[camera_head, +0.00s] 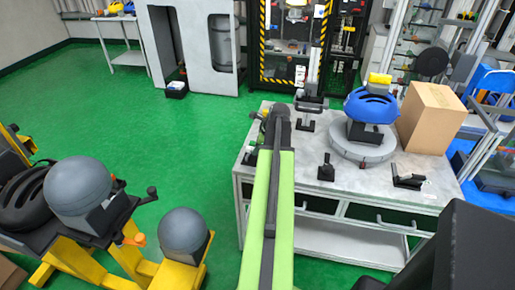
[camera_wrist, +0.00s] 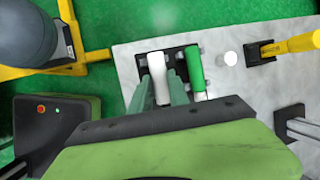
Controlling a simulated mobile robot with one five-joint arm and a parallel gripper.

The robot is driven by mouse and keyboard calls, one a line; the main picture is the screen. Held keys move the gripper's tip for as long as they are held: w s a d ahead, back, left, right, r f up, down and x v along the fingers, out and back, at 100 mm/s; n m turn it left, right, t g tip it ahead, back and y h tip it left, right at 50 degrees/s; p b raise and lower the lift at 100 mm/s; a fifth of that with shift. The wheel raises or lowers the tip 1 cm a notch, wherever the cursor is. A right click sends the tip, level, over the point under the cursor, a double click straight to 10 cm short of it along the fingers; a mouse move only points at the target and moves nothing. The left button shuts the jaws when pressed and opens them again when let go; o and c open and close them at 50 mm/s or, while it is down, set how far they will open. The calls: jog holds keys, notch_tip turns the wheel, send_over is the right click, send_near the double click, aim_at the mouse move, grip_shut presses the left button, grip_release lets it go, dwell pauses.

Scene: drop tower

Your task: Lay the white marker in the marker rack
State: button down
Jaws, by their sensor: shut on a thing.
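In the wrist view my gripper (camera_wrist: 161,88) is shut on the white marker (camera_wrist: 160,68), with one finger on each side of it. The marker's far end lies over the left part of the black marker rack (camera_wrist: 177,53). Whether it touches the rack or is just above it I cannot tell. A green marker (camera_wrist: 194,68) lies in the right part of the rack, beside the white one and apart from it. In the head view my arm hides the gripper and the white marker at the table's left end.
The grey table (camera_head: 312,185) carries a blue helmet (camera_head: 371,105) on a round stand, a cardboard box (camera_head: 430,118) and small black holders. In the wrist view a small white round thing (camera_wrist: 230,58) and a yellow-handled tool (camera_wrist: 290,44) are to the right. Grey balls on yellow stands (camera_head: 183,231) stand left.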

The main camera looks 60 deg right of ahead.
jog(key=shift+f+b, duration=0.4)
jog(key=shift+f, duration=0.35)
jog(key=shift+f, duration=0.1)
jog(key=c, duration=1.2)
grip_release()
jog(key=shift+o, duration=0.2)
notch_tip(320, 180, up, 7)
jog(key=p, duration=0.7)
jog(key=shift+s, duration=0.1)
